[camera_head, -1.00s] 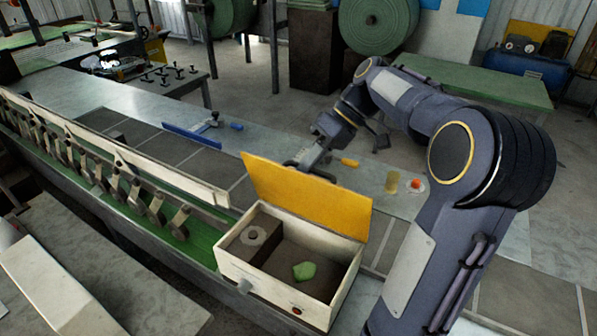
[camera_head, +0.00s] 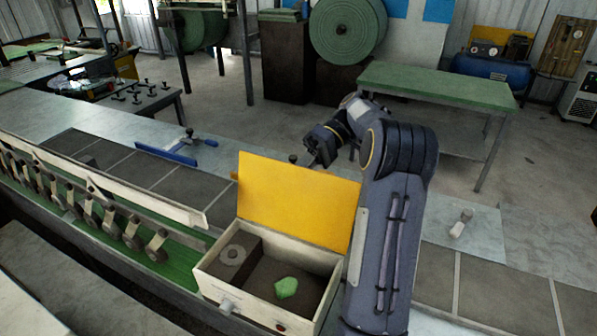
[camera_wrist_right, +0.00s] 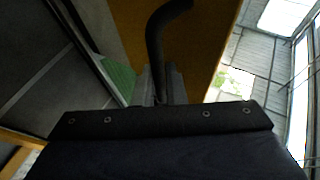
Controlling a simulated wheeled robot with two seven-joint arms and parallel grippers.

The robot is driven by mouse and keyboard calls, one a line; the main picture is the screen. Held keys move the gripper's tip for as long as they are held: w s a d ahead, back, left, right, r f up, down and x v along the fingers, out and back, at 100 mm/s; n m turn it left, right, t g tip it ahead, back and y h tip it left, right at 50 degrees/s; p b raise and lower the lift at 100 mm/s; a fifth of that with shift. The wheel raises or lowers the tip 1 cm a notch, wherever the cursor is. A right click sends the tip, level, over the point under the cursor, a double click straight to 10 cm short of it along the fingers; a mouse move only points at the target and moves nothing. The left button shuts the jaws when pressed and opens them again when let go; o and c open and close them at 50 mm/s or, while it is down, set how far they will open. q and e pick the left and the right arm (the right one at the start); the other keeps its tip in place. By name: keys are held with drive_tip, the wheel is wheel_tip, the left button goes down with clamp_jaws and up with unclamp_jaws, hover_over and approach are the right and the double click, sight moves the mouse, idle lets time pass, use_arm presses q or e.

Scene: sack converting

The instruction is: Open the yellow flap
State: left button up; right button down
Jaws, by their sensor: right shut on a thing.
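The yellow flap (camera_head: 298,203) stands raised along the back edge of a pale open-topped box (camera_head: 245,299) in the head view. It also fills the upper middle of the right wrist view (camera_wrist_right: 195,60). My right arm reaches behind the flap from the right, and the flap hides part of the gripper there. In the right wrist view my right gripper (camera_wrist_right: 160,88) is shut on a black curved handle (camera_wrist_right: 155,42), close to the yellow surface. Whether that handle is fixed to the flap I cannot tell. My left gripper is not in view.
Inside the box lie a green lump (camera_head: 286,287) and a grey ring (camera_head: 233,255). A blue bar tool (camera_head: 166,153) lies on the bench behind left. A green-topped table (camera_head: 440,85) stands behind my arm. A small pale object (camera_head: 461,224) lies on the bench at right.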

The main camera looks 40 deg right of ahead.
drive_tip(key=shift+a+f, duration=0.1)
drive_tip(key=shift+f, duration=0.2)
drive_tip(key=c, duration=1.5)
unclamp_jaws()
drive_tip(key=shift+a+r, duration=0.1)
drive_tip(key=shift+r, duration=0.2)
